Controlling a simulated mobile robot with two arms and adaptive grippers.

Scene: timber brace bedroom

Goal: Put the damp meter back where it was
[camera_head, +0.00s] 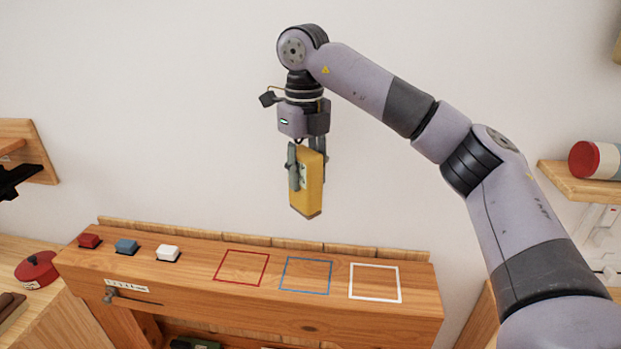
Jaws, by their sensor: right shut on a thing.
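The damp meter (309,186) is a yellow box-shaped device with a darker lower end. My right gripper (306,165) points down and is shut on it, with a finger on each side. It hangs upright in the air, apart from the wooden bench. On the bench top (205,258) are three outlined squares: a red square (221,266), a blue square (283,275) and a white square (350,282). All three are empty. My left gripper is not clearly in view.
A red lidded pot (37,270) stands at left. A shelf (585,188) with a red-ended cylinder (590,160) is at right.

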